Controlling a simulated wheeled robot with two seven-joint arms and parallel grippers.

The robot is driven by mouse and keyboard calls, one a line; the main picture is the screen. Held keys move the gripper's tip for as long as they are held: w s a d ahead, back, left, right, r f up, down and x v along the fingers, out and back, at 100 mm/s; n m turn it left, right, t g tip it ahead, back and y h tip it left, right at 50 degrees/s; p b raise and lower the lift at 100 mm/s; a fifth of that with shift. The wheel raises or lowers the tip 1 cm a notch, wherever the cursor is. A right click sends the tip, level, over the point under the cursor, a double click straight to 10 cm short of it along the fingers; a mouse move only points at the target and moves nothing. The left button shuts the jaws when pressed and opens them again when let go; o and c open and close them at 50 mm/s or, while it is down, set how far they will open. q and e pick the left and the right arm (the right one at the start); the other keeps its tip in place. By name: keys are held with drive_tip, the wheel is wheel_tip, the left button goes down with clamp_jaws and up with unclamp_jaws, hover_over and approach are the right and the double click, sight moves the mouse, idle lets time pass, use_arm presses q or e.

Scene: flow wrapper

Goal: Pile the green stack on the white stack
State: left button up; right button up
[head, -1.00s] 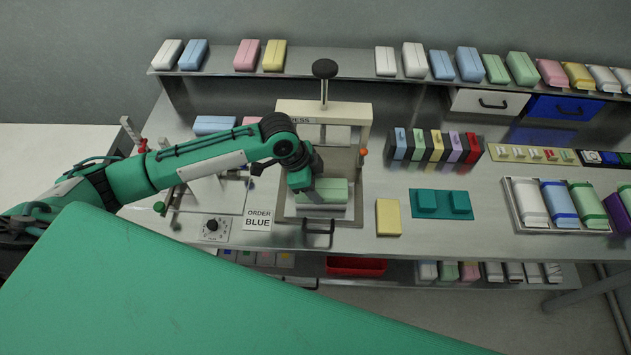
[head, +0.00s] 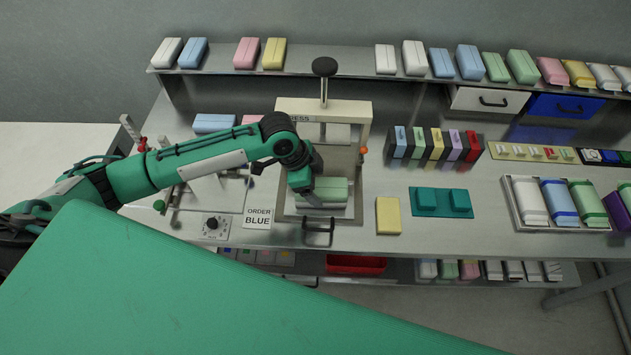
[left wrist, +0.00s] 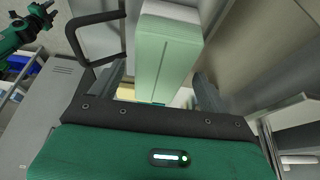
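The green stack (head: 332,187) is in the press, a pale green block lying flat on a white layer (head: 340,212) that appears to be the white stack. My left gripper (head: 318,193) points down at the green stack from its left side. In the left wrist view the green stack (left wrist: 165,55) lies between the two fingers of my left gripper (left wrist: 162,75), with gaps showing beside it, so the gripper looks open. A white edge (left wrist: 172,11) shows beyond the green. My right gripper is not in view.
The press frame (head: 362,120) with its knob (head: 324,68) stands over the stacks, and a black handle (head: 318,233) juts out in front. A yellow block (head: 388,216) and a teal fixture (head: 441,203) lie to the right. An "ORDER BLUE" card (head: 258,217) is to the left.

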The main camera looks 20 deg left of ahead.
use_arm(q)
drive_tip(key=b+v, duration=0.2)
drive_tip(key=v, duration=1.2)
drive_tip(key=shift+f, duration=0.15)
